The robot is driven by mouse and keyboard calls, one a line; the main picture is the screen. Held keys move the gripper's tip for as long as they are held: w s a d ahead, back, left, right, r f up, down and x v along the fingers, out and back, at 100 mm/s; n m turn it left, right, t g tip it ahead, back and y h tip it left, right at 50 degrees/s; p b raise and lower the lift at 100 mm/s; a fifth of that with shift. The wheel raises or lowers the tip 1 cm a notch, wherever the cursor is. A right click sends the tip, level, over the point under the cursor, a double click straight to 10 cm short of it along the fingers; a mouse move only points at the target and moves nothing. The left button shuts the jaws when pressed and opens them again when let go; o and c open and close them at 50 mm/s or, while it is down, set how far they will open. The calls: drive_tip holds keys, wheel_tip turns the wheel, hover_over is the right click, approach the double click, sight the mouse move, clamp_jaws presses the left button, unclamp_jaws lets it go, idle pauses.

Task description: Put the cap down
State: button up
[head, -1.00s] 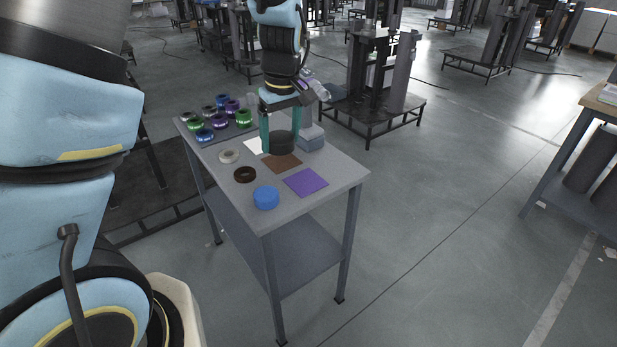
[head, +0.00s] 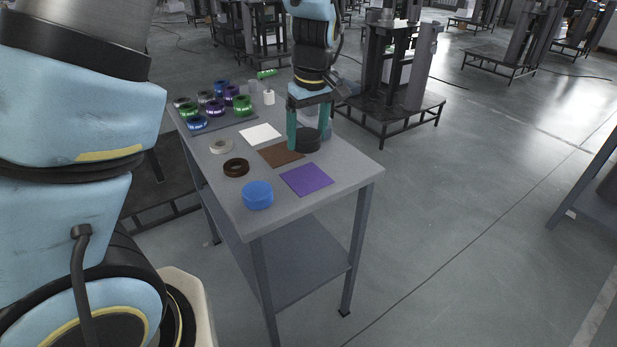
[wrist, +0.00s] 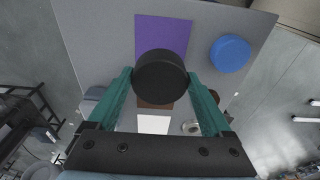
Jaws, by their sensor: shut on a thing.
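A black round cap (head: 307,141) is held between the teal fingers of my gripper (head: 308,136). In the wrist view the cap (wrist: 160,78) sits between both fingertips of my gripper (wrist: 160,76), over the border of the purple square (wrist: 161,34) and the brown square (wrist: 155,104). In the head view it overlaps the right end of the brown square (head: 279,155), behind the purple square (head: 306,180). It looks raised above the table, but the gap under it is hard to judge. A white square (head: 261,134) lies bare farther back.
A blue cap (head: 257,195) stands at the table's (head: 344,177) near corner. A dark brown ring (head: 236,168) and a pale ring (head: 221,146) lie along the left. Several coloured spools (head: 243,105) stand at the back left. A grey box shows partly behind my gripper.

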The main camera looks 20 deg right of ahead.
sight(309, 137)
wheel_tip(309, 137, down, 9)
drive_tip(key=shift+p, duration=0.7)
drive_tip(key=shift+f, duration=0.1)
drive_tip(key=o, duration=1.3)
drive_tip(key=r, duration=0.4)
drive_tip(key=s+r+b, duration=0.1)
drive_tip(key=r, duration=0.3)
drive_tip(key=r+b, duration=0.1)
drive_tip(key=r, duration=0.3)
drive_tip(key=shift+s+d+r, duration=0.1)
drive_tip(key=shift+s, duration=0.1)
drive_tip(key=a+m, duration=0.1)
drive_tip(key=a, duration=0.9)
drive_tip(key=s+a+f+m, duration=0.1)
drive_tip(key=a, duration=0.9)
drive_tip(key=s+a+f+m, duration=0.1)
drive_tip(key=a, duration=0.9)
drive_tip(key=shift+s+a, duration=0.2)
drive_tip(key=shift+a, duration=0.05)
